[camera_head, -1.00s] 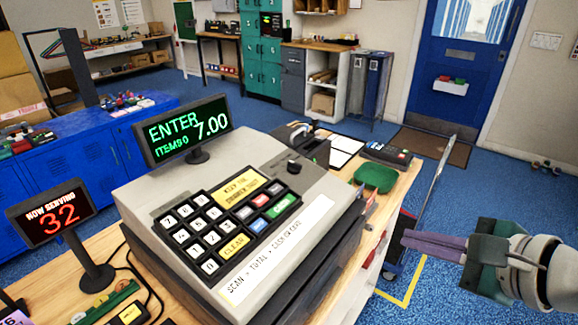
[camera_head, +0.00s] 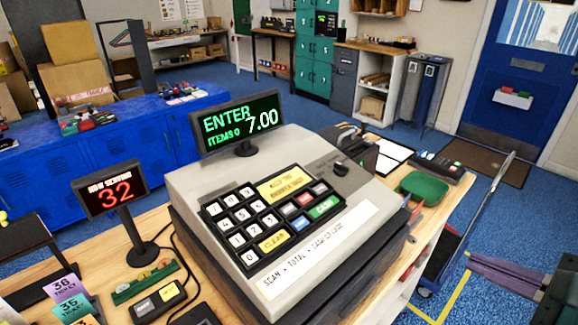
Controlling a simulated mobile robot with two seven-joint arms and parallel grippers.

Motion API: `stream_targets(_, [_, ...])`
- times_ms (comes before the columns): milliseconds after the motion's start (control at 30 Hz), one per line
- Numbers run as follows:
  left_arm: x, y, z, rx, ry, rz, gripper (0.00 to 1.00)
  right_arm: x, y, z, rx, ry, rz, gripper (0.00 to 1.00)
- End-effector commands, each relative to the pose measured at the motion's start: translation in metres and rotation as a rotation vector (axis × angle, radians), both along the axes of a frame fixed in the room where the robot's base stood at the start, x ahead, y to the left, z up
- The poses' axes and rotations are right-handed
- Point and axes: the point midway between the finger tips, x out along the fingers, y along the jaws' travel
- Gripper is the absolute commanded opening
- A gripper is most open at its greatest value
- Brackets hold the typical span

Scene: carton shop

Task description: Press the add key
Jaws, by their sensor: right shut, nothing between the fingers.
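The grey cash register (camera_head: 205,187) stands on the wooden counter. Its black keypad (camera_head: 243,235) has white number keys, a yellow clear key (camera_head: 273,240), a blue key (camera_head: 300,223), a red key (camera_head: 304,199), grey keys and a green cash key (camera_head: 322,206). The small labels are too blurred to tell which is the add key. The display (camera_head: 237,124) reads ENTER 7.00, ITEMS 0. My right gripper (camera_head: 474,267) is shut and empty, to the right of the register and well apart from the keypad. My left gripper does not show.
The air above the keypad is clear.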

Motion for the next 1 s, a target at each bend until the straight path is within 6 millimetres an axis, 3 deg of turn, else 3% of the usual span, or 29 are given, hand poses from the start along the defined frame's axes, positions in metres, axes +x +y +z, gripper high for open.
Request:
stream_targets(67, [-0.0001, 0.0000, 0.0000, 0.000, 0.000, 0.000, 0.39, 0.0000, 0.0000, 0.0000, 0.000, 0.000, 0.000, 0.00])
stream_targets(400, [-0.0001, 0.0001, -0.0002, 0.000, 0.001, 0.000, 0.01, 0.0000, 0.0000, 0.0000, 0.000, 0.000, 0.000, 0.00])
stream_targets(1000, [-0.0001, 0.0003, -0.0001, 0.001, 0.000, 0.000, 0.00, 0.0000, 0.0000, 0.0000, 0.000, 0.000, 0.000, 0.00])
